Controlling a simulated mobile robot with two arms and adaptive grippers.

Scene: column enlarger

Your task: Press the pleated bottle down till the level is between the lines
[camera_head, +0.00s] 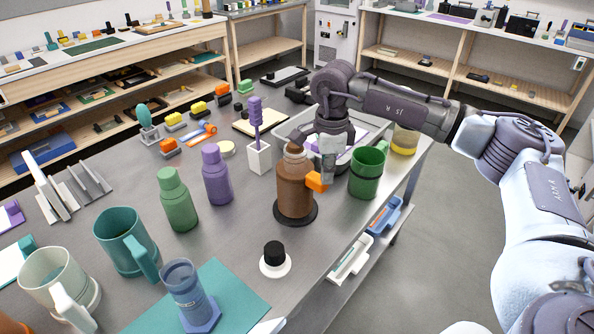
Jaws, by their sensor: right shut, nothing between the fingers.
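The brown bottle (294,190) stands upright on a black round base (281,215) in the middle of the table; it appears to be the pleated bottle. Its liquid level and any lines cannot be made out. An orange block (317,182) sits at its right side. My right gripper (328,178) is shut and empty, pointing down just right of the bottle's upper part, behind the orange block. Whether it touches either cannot be told. My left gripper is not in view.
A green mug (368,172) stands close on the right, near the table edge. A white holder (259,157) with a purple brush is behind left. Purple (216,175) and green (178,200) bottles stand left. A black-capped white item (275,262) lies in front.

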